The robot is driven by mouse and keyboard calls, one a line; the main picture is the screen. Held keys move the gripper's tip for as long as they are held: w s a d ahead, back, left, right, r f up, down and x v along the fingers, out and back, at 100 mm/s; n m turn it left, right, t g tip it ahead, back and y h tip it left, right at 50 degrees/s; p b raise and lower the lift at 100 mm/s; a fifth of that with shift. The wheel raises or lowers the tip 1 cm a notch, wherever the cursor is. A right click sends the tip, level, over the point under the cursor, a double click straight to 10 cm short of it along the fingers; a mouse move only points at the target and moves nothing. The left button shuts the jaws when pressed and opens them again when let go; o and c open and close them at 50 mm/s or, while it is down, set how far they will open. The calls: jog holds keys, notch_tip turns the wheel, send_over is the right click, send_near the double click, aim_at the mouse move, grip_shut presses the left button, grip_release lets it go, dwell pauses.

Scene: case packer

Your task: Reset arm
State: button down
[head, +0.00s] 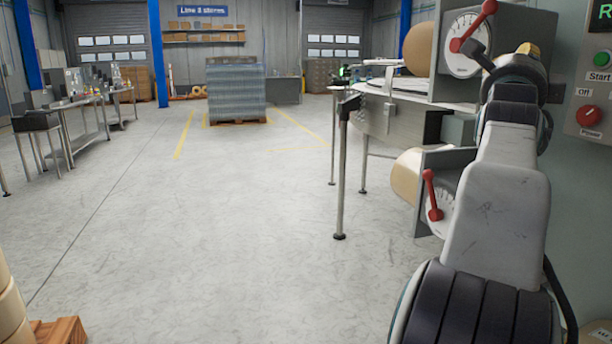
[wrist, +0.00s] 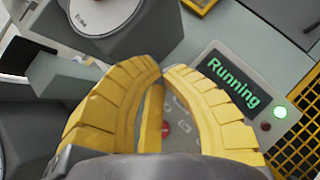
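My arm reaches up along the right side of the head view, toward the grey machine. Only a bit of my yellow gripper (head: 528,49) shows there, past the arm's end. In the wrist view my gripper (wrist: 162,70) has its two yellow fingers curved together, tips meeting or nearly so. Nothing is seen held between them. I cannot tell whether the fingers touch the panel.
The control panel in the head view has a green Start button (head: 601,59) and a red power knob (head: 589,115). Two dials with red levers (head: 474,25) (head: 432,195) stand close to my arm. A wrapped pallet (head: 237,90) stands far back. The middle floor is clear.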

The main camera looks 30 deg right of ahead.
jog(key=w+a+f+n+t+y+p, duration=0.3)
jog(key=w+a+f+n+y+p, duration=0.1)
jog(key=w+a+n+y+p, duration=0.65)
jog(key=w+a+f+n+y+p, duration=0.1)
jog(key=w+a+f+n+p, duration=0.2)
jog(key=a, duration=0.4)
jog(key=w+a+f+n+y+p, duration=0.1)
jog(key=a+f+n+y+p, duration=0.15)
jog(key=a+n, duration=0.35)
jog(key=s+a+f+n+g+y+p, duration=0.2)
jog(key=a+f+n+p, duration=0.15)
jog(key=a, duration=0.35)
jog(key=s+a+f+n+g+y+p, duration=0.1)
jog(key=s+a+f+n+y+p, duration=0.2)
jog(key=a, duration=0.4)
jog(key=s+a+f+n+g+p, duration=0.1)
jog(key=s+a+n+g+p, duration=0.1)
jog(key=s+a+n+p, duration=0.1)
jog(key=s+a+f+n+g+y+p, duration=0.1)
jog(key=s+a+f+n+g+p, duration=0.1)
jog(key=s+a+n, duration=0.4)
jog(key=s+n+g+p, duration=0.1)
jog(key=s, duration=0.1)
jog(key=shift+s+f+n, duration=0.15)
jog(key=shift+s+n, duration=0.15)
